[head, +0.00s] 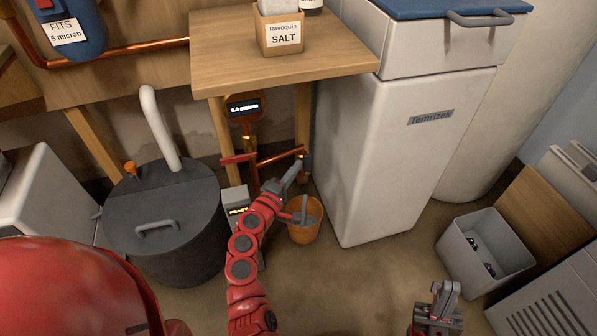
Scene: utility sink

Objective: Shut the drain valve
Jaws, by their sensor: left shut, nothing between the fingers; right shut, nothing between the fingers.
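A small dark valve fitting (304,161) sits at the right end of a copper pipe under the wooden table; I take it for the drain valve. My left gripper (295,169) is shut and empty, its tips at or very near this fitting; contact cannot be told. The gripper partly hides the area, and the handle position is unclear. A red lever (238,158) lies roughly level on the upright copper pipe to the left. My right gripper (445,292) is shut and empty above the floor at the lower right, far from the pipes.
An orange bucket (304,235) stands below the fitting. A black lidded tank (165,225) stands left; a white cabinet (400,150) stands right. The wooden table (225,65) overhangs the pipes and carries a salt box (279,35). A grey bin (485,250) is right.

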